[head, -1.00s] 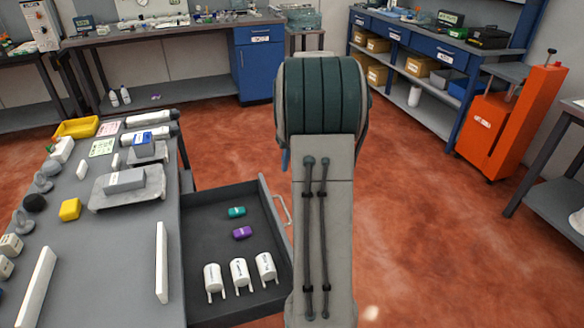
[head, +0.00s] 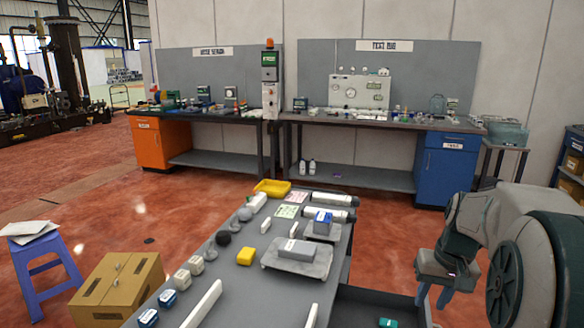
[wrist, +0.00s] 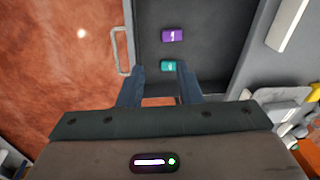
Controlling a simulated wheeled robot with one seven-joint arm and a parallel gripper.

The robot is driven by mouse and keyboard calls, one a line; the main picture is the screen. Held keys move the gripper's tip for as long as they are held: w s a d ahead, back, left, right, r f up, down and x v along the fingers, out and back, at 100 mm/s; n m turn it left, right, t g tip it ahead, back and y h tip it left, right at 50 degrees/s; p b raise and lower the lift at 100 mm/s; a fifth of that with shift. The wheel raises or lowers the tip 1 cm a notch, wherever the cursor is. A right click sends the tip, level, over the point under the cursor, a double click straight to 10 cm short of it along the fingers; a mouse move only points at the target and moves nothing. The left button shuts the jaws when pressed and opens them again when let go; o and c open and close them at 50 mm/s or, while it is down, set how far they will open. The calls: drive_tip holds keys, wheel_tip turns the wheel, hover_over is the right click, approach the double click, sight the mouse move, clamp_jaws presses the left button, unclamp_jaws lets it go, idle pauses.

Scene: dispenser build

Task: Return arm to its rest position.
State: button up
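My arm (head: 510,250) is bent at the right edge of the head view. My gripper (head: 433,297) hangs from it, fingers down, over the open drawer area. In the wrist view my gripper (wrist: 160,80) has its two blue fingers spread apart with nothing between them. Past the fingertips, a teal item (wrist: 167,66) and a purple item (wrist: 172,35) lie on the dark floor of the open drawer (wrist: 210,50). The teal item (head: 387,322) also shows at the bottom of the head view.
The grey workbench (head: 262,300) beside the drawer holds a yellow tray (head: 272,188), a grey plate (head: 297,257) and several small parts. A cardboard box (head: 118,285) and blue stool (head: 42,258) stand at left. Red floor lies open towards the back benches.

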drive_tip(key=s+a+n+t+h+p, duration=0.1)
drive_tip(key=s+a+n, duration=0.1)
drive_tip(key=s+a, duration=1.2)
drive_tip(key=shift+s+a+r+t+p, duration=0.2)
drive_tip(key=shift+s+r+t+p, duration=0.15)
drive_tip(key=shift+s, duration=0.2)
